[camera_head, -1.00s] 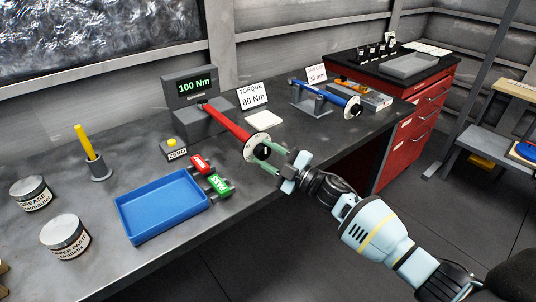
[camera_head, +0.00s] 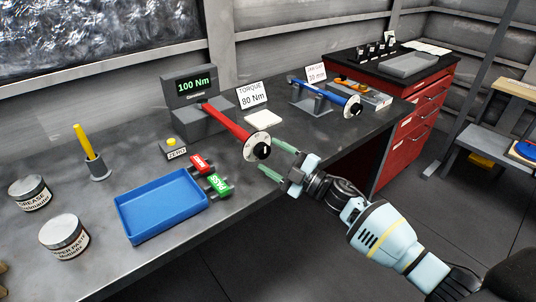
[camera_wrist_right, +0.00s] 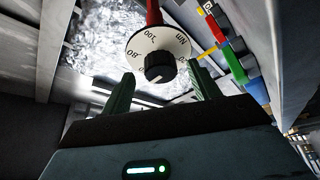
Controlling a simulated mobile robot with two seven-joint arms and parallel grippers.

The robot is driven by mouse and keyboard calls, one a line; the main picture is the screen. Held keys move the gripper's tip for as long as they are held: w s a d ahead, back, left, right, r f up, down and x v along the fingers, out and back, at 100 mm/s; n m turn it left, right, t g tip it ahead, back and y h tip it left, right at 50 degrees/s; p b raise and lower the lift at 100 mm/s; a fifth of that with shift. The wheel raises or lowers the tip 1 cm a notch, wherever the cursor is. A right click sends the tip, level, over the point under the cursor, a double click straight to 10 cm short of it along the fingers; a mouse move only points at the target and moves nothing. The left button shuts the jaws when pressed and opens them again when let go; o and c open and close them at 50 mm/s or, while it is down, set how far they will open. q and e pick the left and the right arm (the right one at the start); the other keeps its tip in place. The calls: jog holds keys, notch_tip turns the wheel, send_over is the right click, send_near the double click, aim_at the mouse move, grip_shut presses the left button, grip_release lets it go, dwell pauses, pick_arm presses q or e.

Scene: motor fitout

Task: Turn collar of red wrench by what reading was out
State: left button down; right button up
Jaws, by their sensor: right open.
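The red wrench (camera_head: 229,122) sits in the grey tester (camera_head: 196,117), whose display reads 100 Nm. Its white dial collar (camera_head: 257,146) with a black knob is at the near end, toward me. A card (camera_head: 252,96) behind it reads TORQUE 80 Nm. My right gripper (camera_head: 272,160) is open and empty, just right of the collar and apart from it. In the right wrist view the collar (camera_wrist_right: 178,48) and black knob (camera_wrist_right: 159,67) lie ahead, beyond and between the two green fingers (camera_wrist_right: 162,95). My left gripper is out of view.
A yellow-button ZERO box (camera_head: 171,148) stands near the tester. A blue wrench (camera_head: 330,95) rests in a stand at the back right. Two jars are at left.

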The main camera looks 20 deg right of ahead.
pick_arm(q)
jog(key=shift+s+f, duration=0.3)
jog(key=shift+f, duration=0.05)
pick_arm(e)
jog(key=shift+v, duration=2.85)
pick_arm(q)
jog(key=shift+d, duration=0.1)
